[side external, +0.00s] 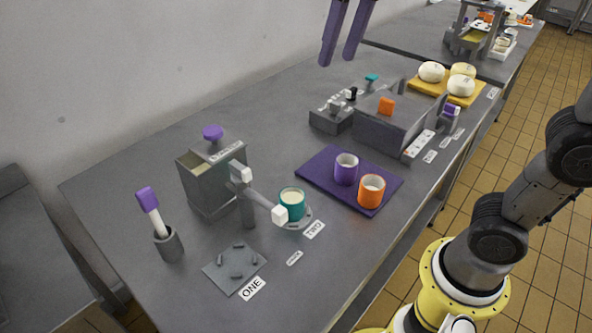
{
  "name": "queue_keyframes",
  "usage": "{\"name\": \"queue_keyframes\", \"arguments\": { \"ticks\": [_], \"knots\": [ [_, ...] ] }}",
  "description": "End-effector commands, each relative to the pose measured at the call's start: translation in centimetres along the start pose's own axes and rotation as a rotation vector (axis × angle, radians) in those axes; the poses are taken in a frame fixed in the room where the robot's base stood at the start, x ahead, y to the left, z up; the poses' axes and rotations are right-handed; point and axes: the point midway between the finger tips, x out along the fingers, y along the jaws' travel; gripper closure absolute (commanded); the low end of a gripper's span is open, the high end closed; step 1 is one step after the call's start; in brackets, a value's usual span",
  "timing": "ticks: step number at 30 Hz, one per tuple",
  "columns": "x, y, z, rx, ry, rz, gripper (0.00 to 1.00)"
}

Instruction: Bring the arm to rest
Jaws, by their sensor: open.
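My gripper (343,36) shows at the top middle of the side external view, as two parallel purple fingers with a gap between them. It is open and empty, above the far part of the grey table (130,198). The upper part of the gripper is cut off by the top edge of the frame. Nothing touches the fingers.
A purple mat (322,175) holds a purple cup (346,173) and an orange cup (371,194). A teal cup (292,204) stands by a grey lever device (245,200). A grey box (388,128) and yellow board (424,88) with white rounds stand farther back.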

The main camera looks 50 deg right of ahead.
Motion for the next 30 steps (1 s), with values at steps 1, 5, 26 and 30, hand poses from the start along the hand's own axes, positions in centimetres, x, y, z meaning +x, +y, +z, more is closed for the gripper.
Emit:
{"name": "queue_keyframes", "arguments": {
  "ticks": [1, 5, 26, 30],
  "knots": [
    [-0.1, 1.4, 1.8, 0.009, 0.027, -0.003, 0.5],
    [0.8, 4.3, 5.9, 0.012, 0.092, -0.007, 0.5],
    [12.0, 9.0, 15.8, -0.179, 0.269, 0.019, 0.5],
    [12.0, 9.0, 15.8, -0.18, 0.268, 0.019, 0.5]
  ]
}}
